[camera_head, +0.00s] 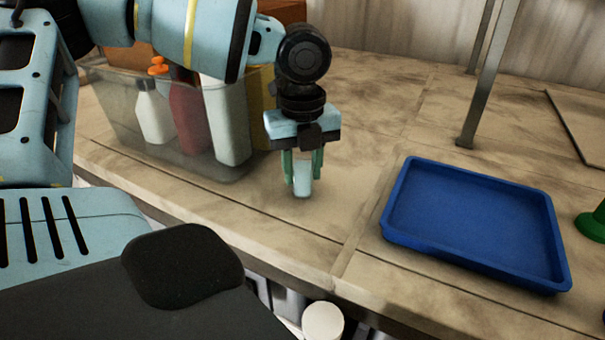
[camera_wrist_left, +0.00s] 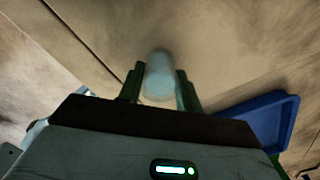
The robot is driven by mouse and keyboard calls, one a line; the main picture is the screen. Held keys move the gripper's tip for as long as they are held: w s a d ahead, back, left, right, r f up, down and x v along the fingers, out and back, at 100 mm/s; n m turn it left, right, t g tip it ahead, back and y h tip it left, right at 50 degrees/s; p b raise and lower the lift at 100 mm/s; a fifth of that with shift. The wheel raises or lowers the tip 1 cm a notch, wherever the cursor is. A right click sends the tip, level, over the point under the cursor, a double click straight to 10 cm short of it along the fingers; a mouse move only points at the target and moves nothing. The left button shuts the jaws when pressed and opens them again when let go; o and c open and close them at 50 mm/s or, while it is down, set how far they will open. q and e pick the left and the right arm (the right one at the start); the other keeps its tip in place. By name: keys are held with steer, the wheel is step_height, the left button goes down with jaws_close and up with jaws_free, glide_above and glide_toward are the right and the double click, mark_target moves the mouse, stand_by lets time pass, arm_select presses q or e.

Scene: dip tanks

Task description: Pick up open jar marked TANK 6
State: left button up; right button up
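A small pale, translucent jar (camera_head: 302,182) is upright at the worktop's front part, between the green fingers of my left gripper (camera_head: 303,168). In the left wrist view the jar (camera_wrist_left: 159,76) fills the gap between the fingers (camera_wrist_left: 160,88), with no clear space on either side. The gripper appears shut on it, pointing down from above. I cannot tell whether the jar's base touches the worktop. No marking is readable on it, and its upper part is partly hidden by the gripper. My right gripper is not in view.
A clear bin (camera_head: 125,103) with several bottles stands just left of the gripper. An empty blue tray (camera_head: 395,237) lies to the right, with a green object (camera_head: 592,226) beyond it. A metal leg (camera_head: 486,80) stands behind. The worktop (camera_head: 365,120) behind the jar is clear.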

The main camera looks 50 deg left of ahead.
arm_select(q)
steer(key=c, duration=0.4)
step_height(320, 180, up, 10)
steer(key=shift+r, duration=0.1)
